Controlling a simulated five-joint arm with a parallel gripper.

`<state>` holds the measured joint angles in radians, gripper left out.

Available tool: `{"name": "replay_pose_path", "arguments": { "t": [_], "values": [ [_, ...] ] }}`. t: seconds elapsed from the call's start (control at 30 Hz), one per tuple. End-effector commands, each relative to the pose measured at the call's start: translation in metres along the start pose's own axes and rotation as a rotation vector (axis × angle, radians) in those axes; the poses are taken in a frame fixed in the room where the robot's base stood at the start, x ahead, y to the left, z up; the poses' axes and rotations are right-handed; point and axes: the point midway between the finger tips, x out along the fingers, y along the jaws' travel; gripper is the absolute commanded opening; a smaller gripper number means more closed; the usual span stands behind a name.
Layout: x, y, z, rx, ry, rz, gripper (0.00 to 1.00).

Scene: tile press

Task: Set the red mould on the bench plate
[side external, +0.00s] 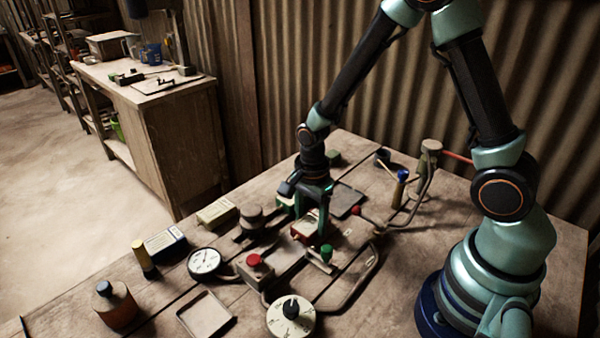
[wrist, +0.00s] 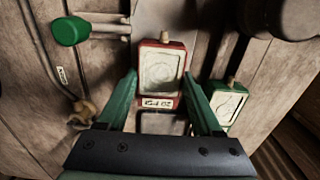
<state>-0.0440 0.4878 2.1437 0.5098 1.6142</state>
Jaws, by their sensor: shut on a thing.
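The red mould (wrist: 163,48) has a red rim, a pale inset face and a white label on its near side. In the wrist view it sits between the two green fingers of my gripper (wrist: 160,80), which is shut on it. In the side view my gripper (side external: 311,212) points down with the red mould (side external: 301,232) between its fingers, low over the bench. I cannot tell whether the mould touches what is below it. A dark flat plate (side external: 347,200) lies behind it; I cannot tell if this is the bench plate.
A green mould (wrist: 226,101) lies close to the right finger in the wrist view. A green knob (side external: 326,251), a red button (side external: 254,261), a dial gauge (side external: 204,261) and a bent pipe (side external: 361,284) crowd the near side. A shallow empty tray (side external: 206,314) lies in front.

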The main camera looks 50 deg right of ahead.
Motion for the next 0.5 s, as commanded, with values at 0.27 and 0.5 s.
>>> {"name": "replay_pose_path", "arguments": {
  "t": [0.27, 0.5],
  "values": [
    [0.0039, -0.0004, 0.0000, 0.000, 0.000, -0.001, 0.00],
    [0.0041, -0.0004, 0.0000, 0.000, 0.000, -0.001, 1.00]
  ]
}}
